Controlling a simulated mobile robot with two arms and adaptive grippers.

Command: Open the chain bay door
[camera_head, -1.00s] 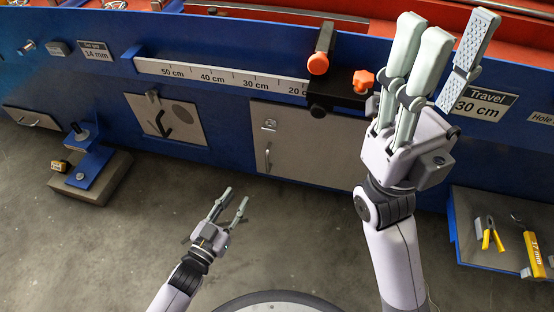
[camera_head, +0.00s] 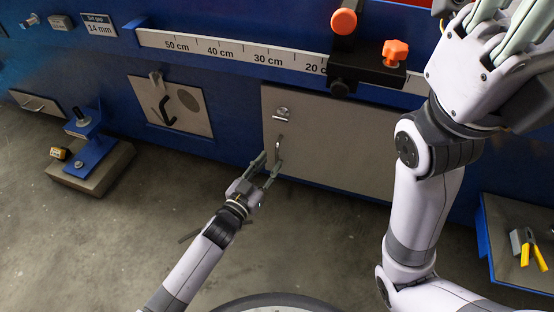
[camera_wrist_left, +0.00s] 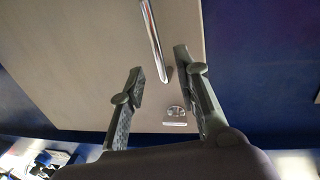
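The grey door (camera_head: 335,140) in the blue machine front has an upright metal bar handle (camera_head: 279,148) near its left edge and a small latch or lock (camera_head: 282,112) above it. I take it for the chain bay door; no label for it shows. It looks shut. My left gripper (camera_head: 270,162) is open and empty, just in front of the handle's lower end. In the left wrist view the handle (camera_wrist_left: 152,38) lies between the two spread fingers (camera_wrist_left: 160,64), apart from both. My right gripper (camera_head: 505,25) is at the upper right, its fingertips cut off.
A ruler (camera_head: 215,48) and a black block with orange knobs (camera_head: 367,70) are above. A stone-like block with a blue bracket (camera_head: 90,165) stands on the floor left. A tray with yellow-handled pliers (camera_head: 532,250) is at right.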

